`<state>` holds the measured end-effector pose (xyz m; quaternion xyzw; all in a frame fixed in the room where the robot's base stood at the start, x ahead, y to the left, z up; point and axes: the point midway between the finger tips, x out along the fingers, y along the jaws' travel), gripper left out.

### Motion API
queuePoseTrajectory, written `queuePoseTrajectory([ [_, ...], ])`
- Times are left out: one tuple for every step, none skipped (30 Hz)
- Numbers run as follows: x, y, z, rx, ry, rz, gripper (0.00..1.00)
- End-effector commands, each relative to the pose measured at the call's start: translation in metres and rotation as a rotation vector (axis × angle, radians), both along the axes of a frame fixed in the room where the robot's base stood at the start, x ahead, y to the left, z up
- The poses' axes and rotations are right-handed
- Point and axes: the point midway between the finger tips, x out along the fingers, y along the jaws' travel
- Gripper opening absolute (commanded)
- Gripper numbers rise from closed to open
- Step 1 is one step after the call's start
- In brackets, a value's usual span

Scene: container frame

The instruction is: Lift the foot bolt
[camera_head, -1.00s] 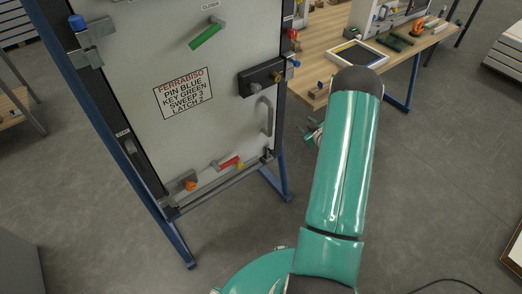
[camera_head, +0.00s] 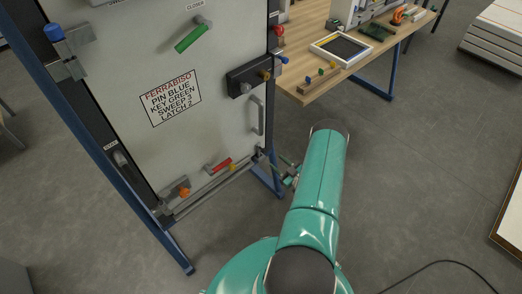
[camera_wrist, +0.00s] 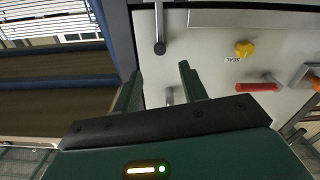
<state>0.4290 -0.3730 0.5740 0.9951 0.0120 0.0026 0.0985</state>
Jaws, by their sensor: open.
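The foot bolt appears to be the upright grey rod with a dark knob (camera_wrist: 159,30) in the wrist view, near the door's lower corner beside the blue frame. In the head view it seems to be the small fitting (camera_head: 262,154) at the lower right of the door, too small to tell clearly. My gripper (camera_wrist: 159,72) is open. Its two green fingers point toward the knob, with nothing held between them. In the head view my gripper (camera_head: 289,175) is partly hidden by my arm, low beside the door's right edge.
The door panel (camera_head: 220,115) stands in a blue frame (camera_head: 272,182). A yellow knob (camera_wrist: 244,48), red handle (camera_wrist: 257,87) and orange knob (camera_head: 185,192) sit along its lower edge. A grey pull handle (camera_head: 258,115) is above. A wooden workbench (camera_head: 306,60) stands behind to the right.

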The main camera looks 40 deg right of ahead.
Motion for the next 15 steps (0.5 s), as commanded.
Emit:
queuePoseTrajectory([
  [0.011, 0.001, 0.0, -0.002, -0.002, 0.002, 0.43],
  [0.017, 0.001, 0.0, -0.002, -0.002, 0.002, 0.43],
  [0.025, 0.002, 0.001, -0.001, -0.002, 0.001, 0.43],
  [0.031, 0.002, 0.0, -0.002, -0.001, 0.002, 0.43],
  [0.038, 0.002, 0.0, -0.002, -0.001, 0.003, 0.43],
  [0.046, 0.003, 0.0, -0.001, -0.001, 0.003, 0.43],
  [0.052, 0.003, 0.0, -0.001, 0.0, 0.003, 0.43],
  [0.058, 0.003, 0.0, -0.001, -0.001, 0.003, 0.43],
  [0.066, 0.004, 0.0, -0.001, 0.0, 0.004, 0.43],
  [0.072, 0.004, 0.0, -0.001, 0.0, 0.004, 0.43],
  [0.078, 0.004, 0.0, -0.001, -0.001, 0.003, 0.43],
  [0.084, 0.005, 0.0, -0.001, 0.0, 0.003, 0.43],
  [0.088, 0.005, 0.0, -0.002, 0.001, 0.004, 0.43],
  [0.092, 0.005, 0.0, -0.002, 0.0, 0.004, 0.43],
  [0.097, 0.005, 0.0, -0.002, 0.0, 0.005, 0.43],
])
